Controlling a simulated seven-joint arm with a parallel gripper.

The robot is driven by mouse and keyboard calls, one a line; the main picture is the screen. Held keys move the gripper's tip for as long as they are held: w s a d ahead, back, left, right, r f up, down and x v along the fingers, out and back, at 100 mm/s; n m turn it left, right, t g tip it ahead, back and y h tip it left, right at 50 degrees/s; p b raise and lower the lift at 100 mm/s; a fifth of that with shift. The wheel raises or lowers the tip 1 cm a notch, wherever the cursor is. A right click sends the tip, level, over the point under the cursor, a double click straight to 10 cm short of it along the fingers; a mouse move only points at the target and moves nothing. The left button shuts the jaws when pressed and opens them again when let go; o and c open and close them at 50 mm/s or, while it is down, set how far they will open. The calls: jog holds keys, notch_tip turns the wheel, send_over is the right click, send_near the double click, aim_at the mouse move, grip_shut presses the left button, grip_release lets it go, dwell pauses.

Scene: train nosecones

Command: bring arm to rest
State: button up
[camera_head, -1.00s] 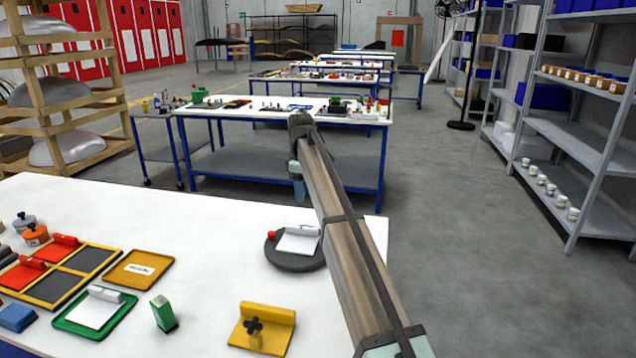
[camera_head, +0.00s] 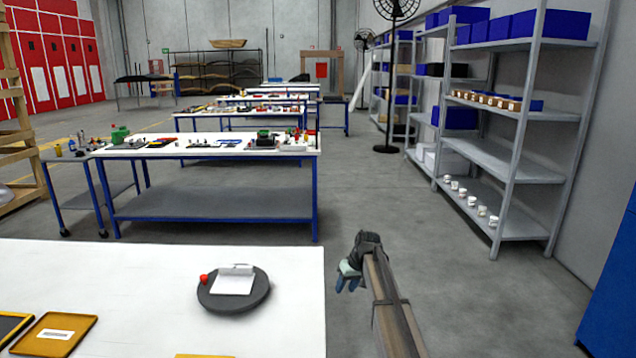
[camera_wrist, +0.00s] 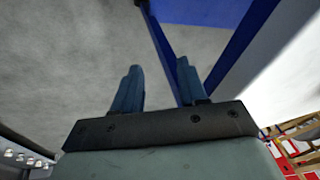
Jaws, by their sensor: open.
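My gripper (camera_head: 349,277) hangs at the end of my arm, past the right edge of the near white table (camera_head: 150,285), over the grey floor. In the wrist view its two blue fingers (camera_wrist: 158,90) stand apart with nothing between them. Beyond the fingers are grey floor and a blue table frame (camera_wrist: 235,45). My arm runs from the lower right of the head view up to the gripper, clear of the table's things.
On the near table lie a dark round disc (camera_head: 258,290) with a white sheet (camera_head: 233,284) and a red knob, and a yellow tray (camera_head: 55,335). A farther workbench (camera_head: 150,147) stands ahead. Grey shelves (camera_head: 500,150) stand at the right. Open floor lies between.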

jog(key=s+d+f+m+g+h, duration=0.1)
jog(key=s+d+f+g, duration=0.1)
jog(key=s+f, duration=1.2)
jog(key=s+d+f+m+g+h, duration=0.1)
jog(key=s+d+f+g, duration=0.1)
jog(key=s+f, duration=1.2)
jog(key=s+d+f+g, duration=0.1)
jog(key=s+f, duration=0.3)
jog(key=s, duration=0.8)
jog(key=s+d+f+m+g, duration=0.1)
jog(key=s+f+g, duration=0.1)
jog(key=s, duration=1)
jog(key=s+d+f+g+h, duration=0.1)
jog(key=s+f, duration=0.4)
jog(key=s, duration=0.7)
jog(key=shift+s+d+f+m+g, duration=0.25)
jog(key=shift+s+f+m+g, duration=0.05)
jog(key=shift+f+m, duration=0.1)
